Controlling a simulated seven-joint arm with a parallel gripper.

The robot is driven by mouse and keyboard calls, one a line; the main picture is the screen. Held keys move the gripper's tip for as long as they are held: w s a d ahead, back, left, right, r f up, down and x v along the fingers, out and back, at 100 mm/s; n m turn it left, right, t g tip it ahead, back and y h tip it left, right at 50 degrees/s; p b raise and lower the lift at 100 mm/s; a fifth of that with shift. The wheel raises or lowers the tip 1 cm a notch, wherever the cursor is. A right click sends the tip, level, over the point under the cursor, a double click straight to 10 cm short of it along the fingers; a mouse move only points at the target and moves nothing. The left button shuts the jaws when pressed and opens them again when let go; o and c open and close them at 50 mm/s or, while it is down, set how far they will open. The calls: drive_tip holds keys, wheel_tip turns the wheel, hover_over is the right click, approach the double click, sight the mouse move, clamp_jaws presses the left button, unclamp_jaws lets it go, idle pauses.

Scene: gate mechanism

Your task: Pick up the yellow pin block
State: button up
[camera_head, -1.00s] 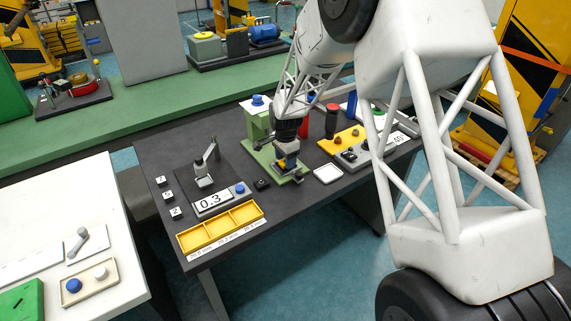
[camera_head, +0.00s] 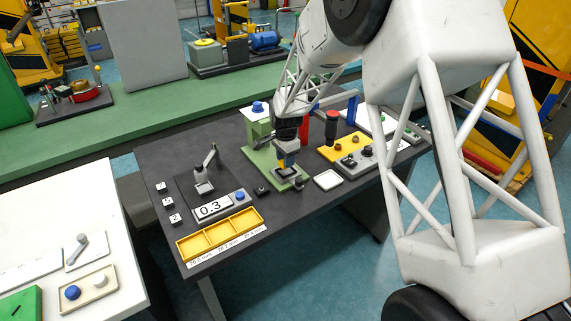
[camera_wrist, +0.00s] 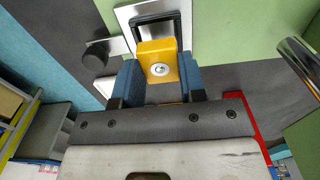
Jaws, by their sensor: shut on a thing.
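The yellow pin block (camera_wrist: 158,64) shows in the wrist view between the two blue fingers of my gripper (camera_wrist: 158,80). It has a round metal pin head on its near face. My gripper is shut on it, with one finger on each side. Just beyond the block is a dark frame with a silver plate (camera_wrist: 126,14) around it; I cannot tell whether the block still touches it. In the head view my gripper (camera_head: 288,163) points down over the green gate stand (camera_head: 262,160), and the block is too small to make out there.
A yellow tray with compartments (camera_head: 221,233) and a 0.3 display (camera_head: 212,208) lie to the left. A white square dish (camera_head: 327,180) is to the right, near a yellow panel (camera_head: 345,147). A dark knob (camera_wrist: 96,55) is left of the block.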

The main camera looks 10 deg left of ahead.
drive_tip(key=s+d+r, duration=0.1)
drive_tip(key=s+d, duration=0.2)
drive_tip(key=s, duration=0.4)
drive_tip(key=s+d+r, duration=0.1)
drive_tip(key=s+d, duration=0.2)
drive_tip(key=s, duration=0.4)
drive_tip(key=shift+s+d, duration=0.25)
drive_tip(key=shift+s, duration=0.05)
drive_tip(key=shift+d, duration=0.1)
